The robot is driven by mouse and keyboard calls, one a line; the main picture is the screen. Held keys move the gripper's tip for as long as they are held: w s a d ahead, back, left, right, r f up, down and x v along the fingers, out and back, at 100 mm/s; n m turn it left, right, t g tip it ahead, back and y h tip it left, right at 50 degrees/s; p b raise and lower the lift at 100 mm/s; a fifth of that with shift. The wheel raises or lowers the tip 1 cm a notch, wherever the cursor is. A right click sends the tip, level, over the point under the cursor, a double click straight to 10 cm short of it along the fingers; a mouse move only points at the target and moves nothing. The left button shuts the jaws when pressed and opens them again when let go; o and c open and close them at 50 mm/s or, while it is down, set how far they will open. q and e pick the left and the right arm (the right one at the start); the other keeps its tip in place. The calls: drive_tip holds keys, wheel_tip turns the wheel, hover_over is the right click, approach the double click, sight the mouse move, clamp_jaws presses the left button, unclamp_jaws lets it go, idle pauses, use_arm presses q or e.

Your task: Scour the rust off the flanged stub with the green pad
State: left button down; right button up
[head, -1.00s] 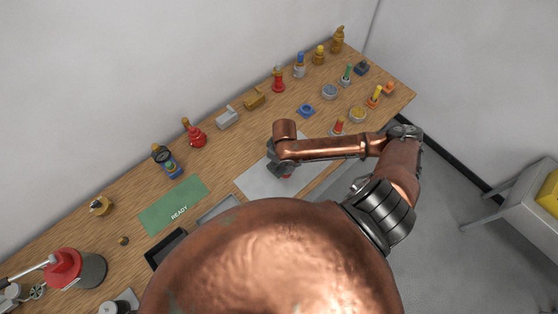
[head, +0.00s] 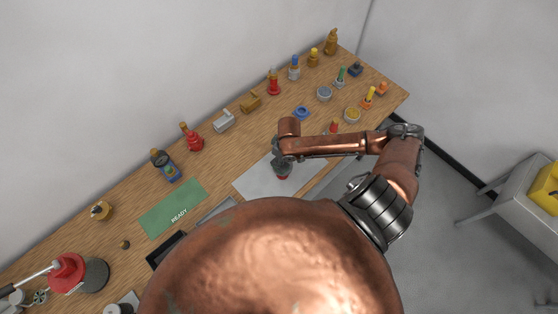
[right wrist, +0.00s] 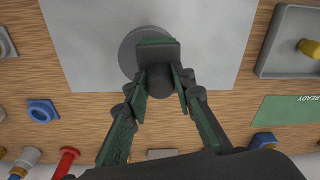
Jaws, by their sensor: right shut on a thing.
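My right gripper (right wrist: 163,92) is shut on the dark handle (right wrist: 158,78) of a scouring block. The block's green pad (right wrist: 157,41) shows as a thin edge in the right wrist view. The block overlaps a round grey flange (right wrist: 129,52), seemingly the flanged stub, on a pale sheet (right wrist: 210,50). I cannot tell whether the pad touches it. In the head view my right gripper (head: 279,158) is over the sheet, with a dark and red piece (head: 282,173) just below it. My left gripper is out of view.
A green READY mat (head: 172,208) lies left of the sheet, with a grey tray (right wrist: 294,40) beside it. Several valves and fittings line the back of the table, including a red one (head: 192,138). A blue ring (head: 301,113) lies behind my right arm.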

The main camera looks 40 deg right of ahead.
drive_tip(key=shift+s+d+f, duration=0.15)
drive_tip(key=shift+s, duration=0.05)
drive_tip(key=shift+c, duration=0.2)
drive_tip(key=shift+w+r+p, duration=0.1)
drive_tip(key=shift+r+p, duration=0.75)
drive_tip(key=shift+r, duration=2.2)
drive_tip(key=shift+w+r, duration=0.1)
drive_tip(key=shift+r, duration=1.45)
